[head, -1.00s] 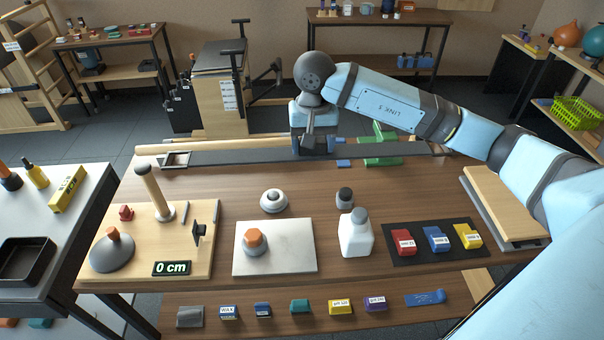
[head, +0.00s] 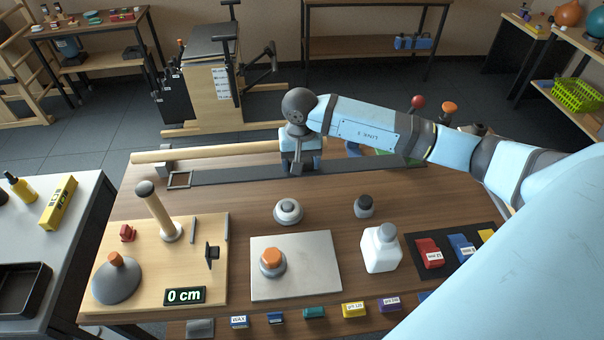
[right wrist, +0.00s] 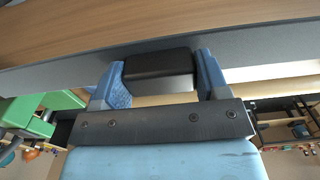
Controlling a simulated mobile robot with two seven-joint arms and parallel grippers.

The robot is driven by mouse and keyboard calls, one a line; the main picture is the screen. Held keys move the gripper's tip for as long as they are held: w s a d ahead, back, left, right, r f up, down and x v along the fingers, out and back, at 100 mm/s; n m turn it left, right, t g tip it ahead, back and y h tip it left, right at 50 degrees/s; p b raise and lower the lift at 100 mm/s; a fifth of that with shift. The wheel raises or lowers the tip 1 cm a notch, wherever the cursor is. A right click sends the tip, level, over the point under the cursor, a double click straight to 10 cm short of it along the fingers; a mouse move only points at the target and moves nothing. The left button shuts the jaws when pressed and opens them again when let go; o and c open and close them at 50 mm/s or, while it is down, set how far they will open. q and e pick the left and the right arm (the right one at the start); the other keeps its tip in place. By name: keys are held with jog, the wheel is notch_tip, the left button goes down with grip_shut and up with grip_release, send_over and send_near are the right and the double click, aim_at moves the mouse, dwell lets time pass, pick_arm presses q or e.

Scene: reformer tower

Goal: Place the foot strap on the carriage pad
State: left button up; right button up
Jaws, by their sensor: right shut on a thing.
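My right gripper (head: 298,170) hangs over the long dark strip (head: 235,174) along the back of the wooden table. In the right wrist view its two blue fingers (right wrist: 162,75) are shut on a dark block (right wrist: 160,66) with a lighter grey face. I cannot tell whether this block is the foot strap. In that view the block is close to a grey band (right wrist: 250,72) beside a brown surface; contact is unclear. No piece is clearly recognisable as the carriage pad. My left gripper is not in view.
A small square frame (head: 180,188) lies at the strip's left end, near a pale wooden roller (head: 215,151). In front are a white bottle (head: 381,250), a light plate (head: 320,250) and a wooden board (head: 150,225) with a post. A reformer-like machine (head: 212,75) stands behind.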

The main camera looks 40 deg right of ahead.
aim_at(301, 187)
jog(key=shift+w+f, duration=0.1)
jog(key=shift+f, duration=3.1)
jog(key=shift+f, duration=0.1)
jog(key=shift+f, duration=0.15)
jog(key=o, duration=1)
jog(key=shift+r, duration=0.2)
